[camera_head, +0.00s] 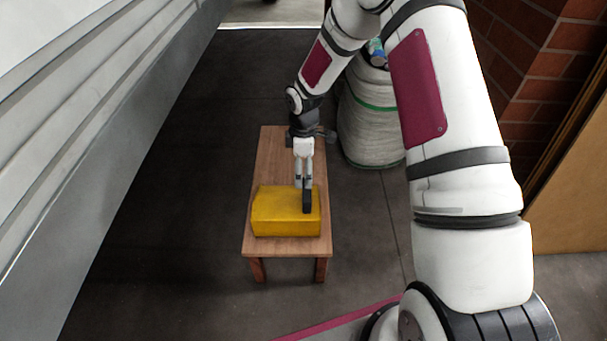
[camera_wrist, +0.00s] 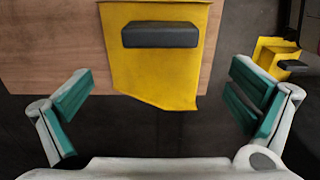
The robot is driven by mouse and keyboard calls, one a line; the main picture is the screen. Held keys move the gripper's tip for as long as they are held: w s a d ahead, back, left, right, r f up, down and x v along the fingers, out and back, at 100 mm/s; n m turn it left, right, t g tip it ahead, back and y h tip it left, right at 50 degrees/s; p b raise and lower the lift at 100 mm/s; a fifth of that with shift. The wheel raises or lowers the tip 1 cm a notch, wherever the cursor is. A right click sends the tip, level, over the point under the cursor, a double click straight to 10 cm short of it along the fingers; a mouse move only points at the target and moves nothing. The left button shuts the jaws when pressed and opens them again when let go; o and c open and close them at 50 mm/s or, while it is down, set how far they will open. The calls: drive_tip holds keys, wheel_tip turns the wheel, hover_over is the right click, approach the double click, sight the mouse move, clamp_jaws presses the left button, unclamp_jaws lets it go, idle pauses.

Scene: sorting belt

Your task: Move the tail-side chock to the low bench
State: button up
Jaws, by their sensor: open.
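A yellow chock (camera_head: 275,212) with a dark handle rests on top of the wooden low bench (camera_head: 268,165), near its front end. In the wrist view, this chock (camera_wrist: 155,75) and its dark handle (camera_wrist: 160,35) lie on the bench (camera_wrist: 50,50), ahead of my fingers. My gripper (camera_head: 304,190) points down over the chock. In the wrist view my gripper (camera_wrist: 160,105) has its green-padded fingers spread wide with nothing between them. A second, smaller-looking yellow chock (camera_wrist: 275,60) with a dark handle sits off the bench at right in the wrist view.
A large pale metal side (camera_head: 130,100) runs along the left. A woven bin (camera_head: 368,115) with a green band stands beyond the bench on the right. A brick wall (camera_head: 525,70) and a tan panel (camera_head: 570,190) are at far right. Dark floor (camera_head: 170,210) is clear left of the bench.

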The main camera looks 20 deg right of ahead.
drive_tip(key=s+d+r+m+h, duration=0.1)
drive_tip(key=s+r+m, duration=0.1)
drive_tip(key=s+r, duration=0.5)
drive_tip(key=s+d+r+m, duration=0.1)
drive_tip(key=s+r+m, duration=0.1)
drive_tip(key=r, duration=0.8)
drive_tip(key=s+d+r+m+h, duration=0.1)
drive_tip(key=s+r+m, duration=0.1)
drive_tip(key=s+r, duration=0.5)
drive_tip(key=s+a+r+m+y, duration=0.1)
drive_tip(key=s+r+m, duration=0.3)
drive_tip(key=s, duration=0.8)
drive_tip(key=s+a+r+m+y, duration=0.1)
drive_tip(key=s+r+m, duration=0.3)
drive_tip(key=s, duration=0.9)
drive_tip(key=shift+s+a+r, duration=0.25)
drive_tip(key=shift+a+r, duration=0.3)
drive_tip(key=shift+r, duration=0.25)
